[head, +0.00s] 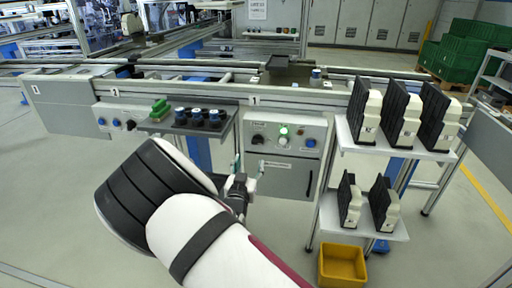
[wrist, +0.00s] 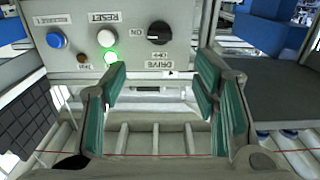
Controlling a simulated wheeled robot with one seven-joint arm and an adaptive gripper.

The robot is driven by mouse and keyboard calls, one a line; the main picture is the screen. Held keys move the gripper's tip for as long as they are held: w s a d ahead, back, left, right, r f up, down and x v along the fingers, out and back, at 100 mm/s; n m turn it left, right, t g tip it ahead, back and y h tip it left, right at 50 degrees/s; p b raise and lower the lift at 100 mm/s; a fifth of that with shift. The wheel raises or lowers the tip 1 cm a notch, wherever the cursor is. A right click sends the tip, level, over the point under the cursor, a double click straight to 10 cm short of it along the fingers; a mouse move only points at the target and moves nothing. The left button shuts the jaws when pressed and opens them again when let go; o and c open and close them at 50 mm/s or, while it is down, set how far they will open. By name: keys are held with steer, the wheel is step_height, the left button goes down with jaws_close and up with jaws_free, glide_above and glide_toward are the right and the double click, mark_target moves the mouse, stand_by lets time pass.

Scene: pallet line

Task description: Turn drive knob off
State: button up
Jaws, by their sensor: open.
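The drive knob (wrist: 159,33) is a black rotary knob on a grey control panel (wrist: 190,62), shown upside down in the wrist view. ON is printed to its left and OFF below it. A light mark on the knob seems to point toward ON. In the head view the knob (head: 258,138) sits at the left of the panel. My gripper (wrist: 162,72) is open and empty, its two green-padded fingers apart, just in front of the panel and below the knob in the wrist view. In the head view my gripper (head: 250,170) is in front of the panel's lower left.
On the panel are a lit green lamp (wrist: 110,57), a white reset button (wrist: 106,38) and a blue button (wrist: 57,39). A shelf (head: 350,145) with black-and-white parts stands right. A ledge with dark cylinders (head: 197,117) is left. A yellow bin (head: 342,266) is on the floor.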

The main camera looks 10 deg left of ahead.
mark_target(257, 143)
steer(key=w, duration=0.4)
steer(key=w+b, duration=0.1)
steer(key=w, duration=0.3)
steer(key=w+b, duration=0.1)
steer(key=w, duration=0.3)
steer(key=shift+d, duration=0.25)
steer(key=shift+c, duration=0.2)
steer(key=c, duration=1.1)
